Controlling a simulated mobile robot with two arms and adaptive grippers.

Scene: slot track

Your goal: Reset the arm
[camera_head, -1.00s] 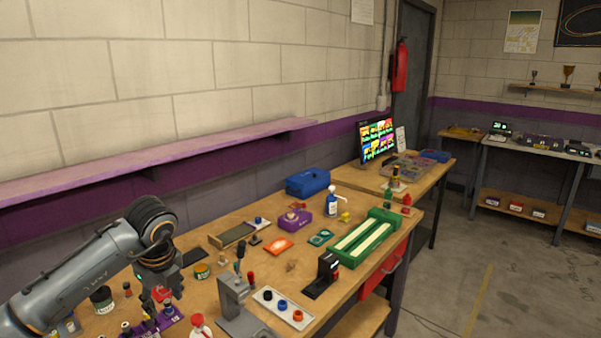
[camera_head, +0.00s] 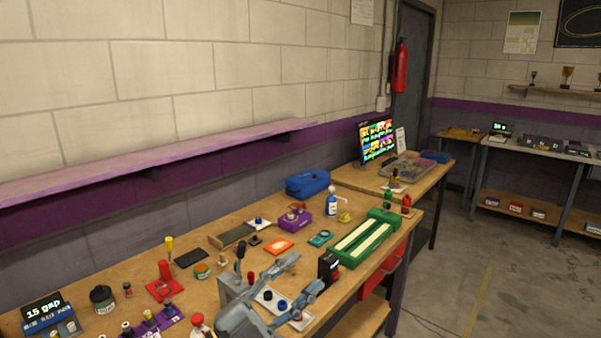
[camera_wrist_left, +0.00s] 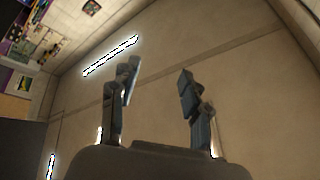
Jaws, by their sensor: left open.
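My left gripper (camera_head: 305,272) is low in the middle of the head view, in front of the workbench (camera_head: 215,212). Its two blue-grey fingers are apart with nothing between them. In the left wrist view the open fingers (camera_wrist_left: 158,72) stand against a pale surface with bright light strips, and no bench object is between them. The gripper partly covers a grey stand (camera_head: 231,288) and a white tray (camera_head: 267,294) with coloured rings. My right gripper is not in view.
A black block (camera_head: 327,267) and a green track piece (camera_head: 355,245) lie right of the gripper. A red stand (camera_head: 165,283), a dark jar (camera_head: 103,299) and a "15 gap" display (camera_head: 42,311) are on the left. A purple shelf (camera_head: 140,160) runs along the wall.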

